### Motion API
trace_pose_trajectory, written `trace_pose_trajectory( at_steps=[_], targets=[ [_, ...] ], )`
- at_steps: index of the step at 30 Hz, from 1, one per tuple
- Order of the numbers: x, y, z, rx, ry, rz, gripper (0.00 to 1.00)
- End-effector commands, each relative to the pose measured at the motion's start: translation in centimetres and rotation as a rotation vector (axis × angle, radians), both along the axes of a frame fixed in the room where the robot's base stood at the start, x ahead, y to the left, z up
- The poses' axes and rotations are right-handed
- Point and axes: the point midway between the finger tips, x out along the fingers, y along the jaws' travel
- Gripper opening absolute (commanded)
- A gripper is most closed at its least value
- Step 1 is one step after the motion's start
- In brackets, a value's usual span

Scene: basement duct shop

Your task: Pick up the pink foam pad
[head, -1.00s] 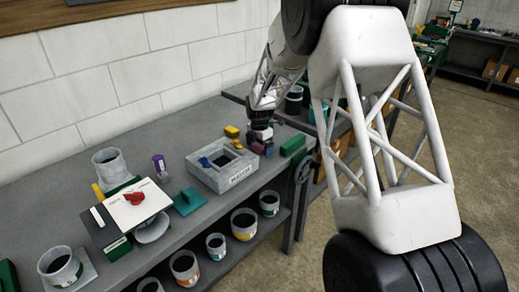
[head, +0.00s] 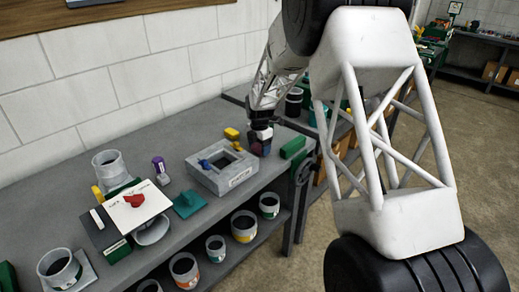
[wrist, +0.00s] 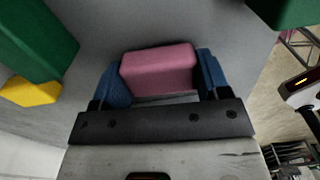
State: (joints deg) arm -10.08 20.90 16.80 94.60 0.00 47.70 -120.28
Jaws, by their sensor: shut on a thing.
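The pink foam pad (wrist: 158,71) is a small block between the two blue fingers of my gripper (wrist: 160,82) in the wrist view. The fingers touch its left and right sides, and my gripper is shut on it. The grey bench surface lies close behind the pad. In the head view my gripper (head: 262,143) is low at the bench's right end, just right of a grey square bin. The pad is small and partly hidden by the fingers there. I cannot tell whether it touches the bench.
The grey bin (head: 222,180) has blue handles or a blue item at its rim. A yellow block (head: 232,134) sits behind it and a green block (head: 293,147) lies right of my gripper. A teal item (head: 189,203) and a white-topped box (head: 138,208) stand left.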

Motion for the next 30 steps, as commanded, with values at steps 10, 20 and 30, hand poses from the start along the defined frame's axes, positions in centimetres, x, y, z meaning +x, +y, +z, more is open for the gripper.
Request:
trace_pose_trajectory(
  at_steps=[10, 20, 30],
  targets=[
    [0.0, 0.0, 4.7, 0.001, -0.002, 0.000, 0.47],
    [0.0, 0.0, 8.5, 0.000, -0.001, 0.000, 0.47],
    [0.0, 0.0, 9.2, 0.000, 0.000, 0.000, 0.47]
  ],
)
